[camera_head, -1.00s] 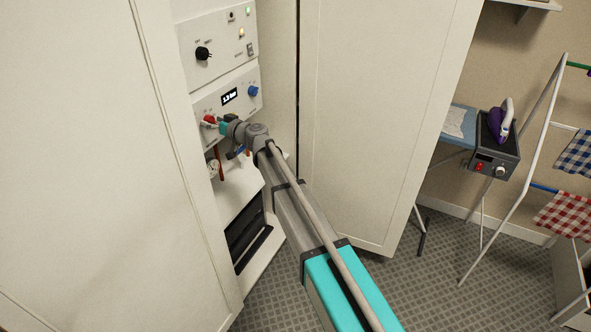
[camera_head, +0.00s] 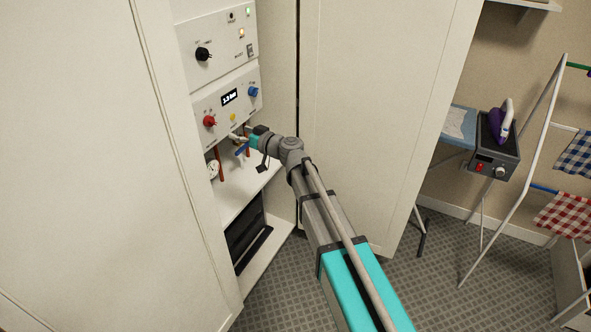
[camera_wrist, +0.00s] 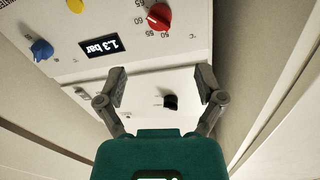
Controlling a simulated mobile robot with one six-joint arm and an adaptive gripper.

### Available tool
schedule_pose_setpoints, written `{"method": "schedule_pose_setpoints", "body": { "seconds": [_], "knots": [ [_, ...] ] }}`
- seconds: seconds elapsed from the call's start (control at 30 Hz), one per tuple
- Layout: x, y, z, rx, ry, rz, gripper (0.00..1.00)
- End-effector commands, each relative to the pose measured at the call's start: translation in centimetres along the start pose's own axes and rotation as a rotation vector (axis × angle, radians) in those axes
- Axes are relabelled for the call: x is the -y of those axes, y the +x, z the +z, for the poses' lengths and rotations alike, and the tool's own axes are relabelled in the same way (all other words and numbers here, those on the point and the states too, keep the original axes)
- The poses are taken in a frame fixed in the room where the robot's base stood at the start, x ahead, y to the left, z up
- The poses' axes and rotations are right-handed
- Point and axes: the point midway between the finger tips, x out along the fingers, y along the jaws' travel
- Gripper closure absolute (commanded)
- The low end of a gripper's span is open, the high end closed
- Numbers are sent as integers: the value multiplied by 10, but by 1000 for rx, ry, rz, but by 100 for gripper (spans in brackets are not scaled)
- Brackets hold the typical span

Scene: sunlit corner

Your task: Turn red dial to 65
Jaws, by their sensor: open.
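The red dial (camera_head: 209,121) is on the left of the lower white control panel in the cupboard. It also shows at the top of the wrist view (camera_wrist: 158,17), turned over, with its white mark towards the printed numbers near 60 and 65. I cannot tell the exact setting. My gripper (camera_head: 243,133) is to the right of the dial and a little below it, apart from it in the head view. In the wrist view my gripper (camera_wrist: 161,82) has its two fingers spread with nothing between them touching either finger.
A pressure display (camera_head: 230,97) reads 1.3 bar. A blue knob (camera_head: 253,91) and a yellow button (camera_head: 233,118) share the panel; a black knob (camera_head: 203,54) is above. Pipes and a gauge (camera_head: 213,170) hang below. The open cupboard door (camera_head: 375,120) stands right of my arm.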

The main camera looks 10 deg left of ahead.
Motion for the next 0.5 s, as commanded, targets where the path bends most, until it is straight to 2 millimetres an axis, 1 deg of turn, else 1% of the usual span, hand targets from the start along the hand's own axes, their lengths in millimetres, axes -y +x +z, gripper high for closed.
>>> {"method": "schedule_pose_setpoints", "body": {
  "seconds": [0.03,0.1,0.23,0.5],
  "knots": [
    [1,-9,0,0,0,2,13],
    [1,-18,0,0,0,2,13],
    [2,-30,0,36,7,-6,13],
    [2,-61,8,157,37,-14,13]
  ]
}}
